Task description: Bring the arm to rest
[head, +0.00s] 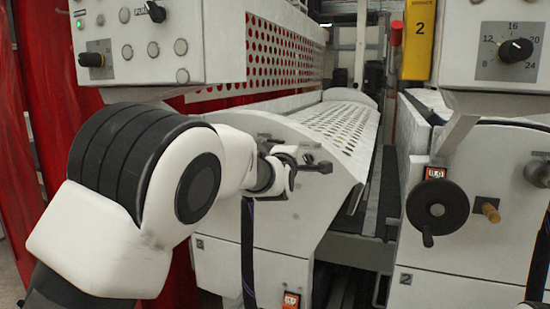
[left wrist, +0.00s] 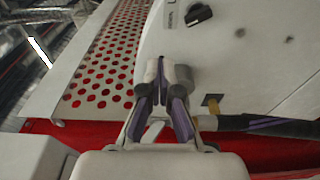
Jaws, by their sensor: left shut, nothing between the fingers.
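My left arm comes in from the left in the head view, bent at a large white and black joint. My left gripper (head: 287,170) is in front of the side panel of the left machine unit, close to a small dark handle (head: 318,166). In the left wrist view the gripper's grey fingertips (left wrist: 166,78) are together, with nothing held between them. I cannot tell whether they touch the panel. My right gripper is not in view.
A control box (head: 143,42) with knobs hangs above my left arm. A perforated guard (head: 280,55) and a slotted cover (head: 345,125) lie behind. At right stand a handwheel (head: 437,208) and another control box (head: 494,45). A dark gap separates the two machine units.

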